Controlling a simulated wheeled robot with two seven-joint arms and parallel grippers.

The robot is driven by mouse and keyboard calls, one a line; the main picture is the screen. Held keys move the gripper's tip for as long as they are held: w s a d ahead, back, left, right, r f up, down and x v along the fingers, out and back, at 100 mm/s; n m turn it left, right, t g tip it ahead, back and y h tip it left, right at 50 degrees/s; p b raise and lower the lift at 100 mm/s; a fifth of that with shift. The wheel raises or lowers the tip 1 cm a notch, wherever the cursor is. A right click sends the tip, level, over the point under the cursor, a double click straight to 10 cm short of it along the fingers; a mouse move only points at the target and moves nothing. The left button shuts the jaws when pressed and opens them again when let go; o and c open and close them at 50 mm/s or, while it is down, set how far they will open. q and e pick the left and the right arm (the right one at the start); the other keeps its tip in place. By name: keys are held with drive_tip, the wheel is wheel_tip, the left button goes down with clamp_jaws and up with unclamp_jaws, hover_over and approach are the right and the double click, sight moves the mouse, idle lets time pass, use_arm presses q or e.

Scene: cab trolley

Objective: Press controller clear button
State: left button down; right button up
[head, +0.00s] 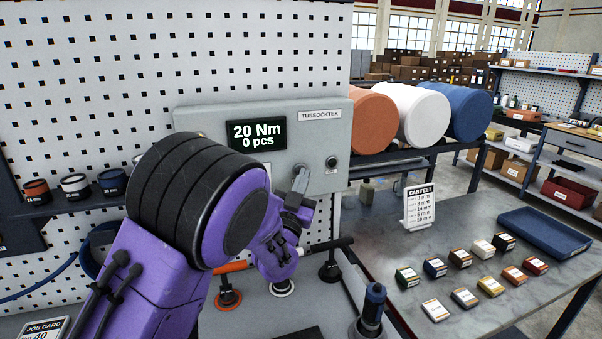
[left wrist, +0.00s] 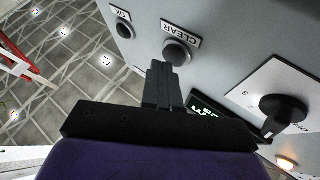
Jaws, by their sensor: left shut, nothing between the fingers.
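The grey controller (head: 190,118) hangs on the pegboard; its display (head: 256,134) reads "20 Nm, 0 pcs". My left gripper (head: 301,178) is shut and empty, pointing at the controller's front. In the left wrist view its fingertips (left wrist: 160,68) overlap the lower left edge of the clear button. I cannot tell whether they touch it. My right gripper is not in view.
Another black button (head: 331,162), labelled OK in the left wrist view (left wrist: 124,29), is close beside the clear button. A black rotary knob (left wrist: 284,112) shows at right in the left wrist view. Several small boxes and a blue tray (head: 545,232) lie on the table at right.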

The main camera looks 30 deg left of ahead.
use_arm(q)
drive_tip(key=shift+s+d, duration=0.4)
drive_tip(key=shift+d, duration=0.05)
drive_tip(key=shift+d, duration=0.1)
drive_tip(key=shift+s+d, duration=1.65)
drive_tip(key=shift+d, duration=0.1)
